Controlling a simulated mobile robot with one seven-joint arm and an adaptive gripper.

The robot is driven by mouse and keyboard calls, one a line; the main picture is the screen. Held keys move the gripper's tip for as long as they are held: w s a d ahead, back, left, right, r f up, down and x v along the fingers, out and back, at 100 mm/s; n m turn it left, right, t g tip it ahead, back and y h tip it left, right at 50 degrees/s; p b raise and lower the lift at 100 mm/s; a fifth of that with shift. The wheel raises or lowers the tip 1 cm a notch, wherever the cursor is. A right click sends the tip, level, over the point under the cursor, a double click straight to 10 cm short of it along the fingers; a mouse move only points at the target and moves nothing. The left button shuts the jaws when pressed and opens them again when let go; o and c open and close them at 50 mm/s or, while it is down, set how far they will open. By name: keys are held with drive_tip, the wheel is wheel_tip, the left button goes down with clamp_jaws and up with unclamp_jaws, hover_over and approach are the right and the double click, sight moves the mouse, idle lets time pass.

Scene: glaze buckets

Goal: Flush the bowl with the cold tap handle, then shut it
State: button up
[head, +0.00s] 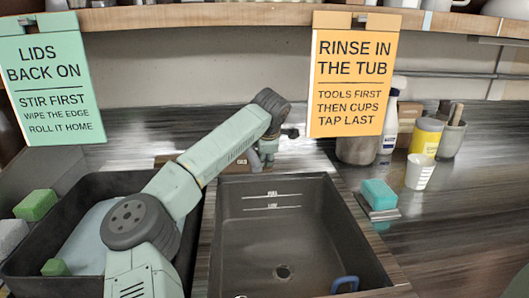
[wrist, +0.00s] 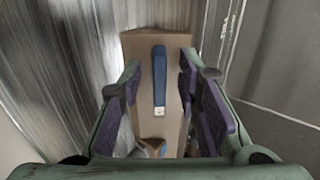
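The bowl is a dark grey basin (head: 300,240) with a drain (head: 282,272) and two white level lines on its back wall. It looks empty, and no running water shows. In the wrist view a blue bar-shaped handle (wrist: 160,72) with a small pale label lies along a brown block (wrist: 140,42); it looks like the cold tap handle. My gripper (wrist: 163,100) is open, its purple-padded fingers on either side of the handle's near end. I cannot tell whether they touch it. In the head view my gripper (head: 266,152) is behind the basin's back edge, and the handle is hidden.
A dark tub (head: 30,278) with pale contents and green sponges stands left. A teal sponge (head: 379,194), white cup (head: 419,172), yellow container (head: 426,136) and spray bottle (head: 390,122) stand right. Signs hang from the shelf (head: 200,14) above. A blue loop (head: 345,284) sits at the basin's front right.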

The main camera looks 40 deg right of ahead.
drive_tip(key=shift+w+d+f, duration=0.1)
drive_tip(key=shift+w+f, duration=0.1)
drive_tip(key=shift+f, duration=0.1)
drive_tip(key=shift+c, duration=0.3)
clamp_jaws()
